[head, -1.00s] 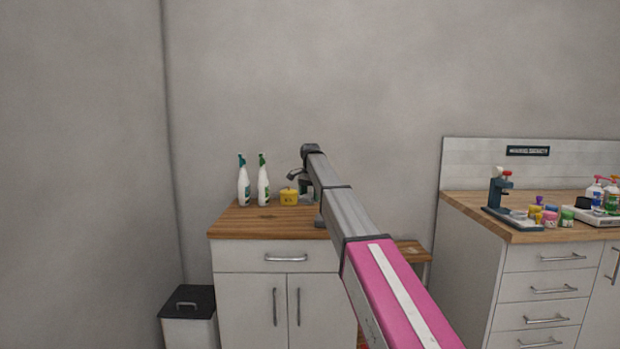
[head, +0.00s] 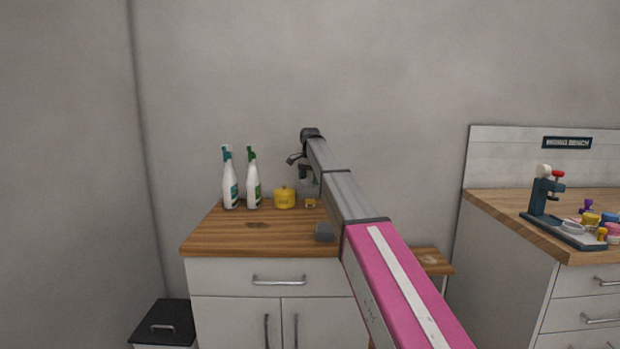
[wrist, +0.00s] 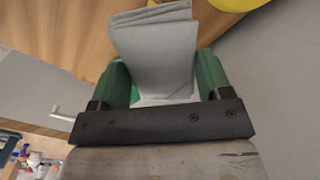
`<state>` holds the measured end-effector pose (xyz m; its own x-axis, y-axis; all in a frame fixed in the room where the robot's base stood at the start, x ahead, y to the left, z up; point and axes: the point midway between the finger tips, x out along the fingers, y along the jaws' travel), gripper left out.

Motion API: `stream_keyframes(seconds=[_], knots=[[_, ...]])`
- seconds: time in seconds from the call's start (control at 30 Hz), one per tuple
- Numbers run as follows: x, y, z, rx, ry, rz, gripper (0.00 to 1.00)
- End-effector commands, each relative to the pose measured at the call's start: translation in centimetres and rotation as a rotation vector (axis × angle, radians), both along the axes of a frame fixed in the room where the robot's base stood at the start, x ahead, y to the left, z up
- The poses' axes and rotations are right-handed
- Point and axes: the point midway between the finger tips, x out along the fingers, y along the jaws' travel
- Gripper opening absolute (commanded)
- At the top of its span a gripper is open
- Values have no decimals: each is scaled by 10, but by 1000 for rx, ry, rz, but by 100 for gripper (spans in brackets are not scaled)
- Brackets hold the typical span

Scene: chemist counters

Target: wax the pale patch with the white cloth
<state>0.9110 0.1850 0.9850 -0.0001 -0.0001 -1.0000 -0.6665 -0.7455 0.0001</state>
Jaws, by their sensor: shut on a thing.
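In the wrist view my gripper (wrist: 162,78) has its green fingers shut on the folded white cloth (wrist: 155,45), which looks greyish here. In the head view my arm reaches toward the left wooden counter (head: 215,238), and my gripper is mostly hidden behind the arm. A small pale mark (head: 430,260) shows on a low wooden top right of this counter, partly hidden by my arm. I cannot tell for sure that it is the pale patch.
Two white spray bottles (head: 230,185) and a yellow tin (head: 284,198) stand at the counter's back. A black-lidded bin (head: 162,325) is at lower left. The right counter (head: 500,210) carries a dark press (head: 543,192) and several coloured pots. The counter's front left is clear.

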Motion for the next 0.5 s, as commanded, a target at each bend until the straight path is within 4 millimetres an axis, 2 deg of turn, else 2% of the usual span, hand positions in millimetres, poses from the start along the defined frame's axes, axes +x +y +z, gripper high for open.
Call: stream_keyframes(seconds=[0.5], knots=[[0, 0, -44, -1, 1, 0, 52]])
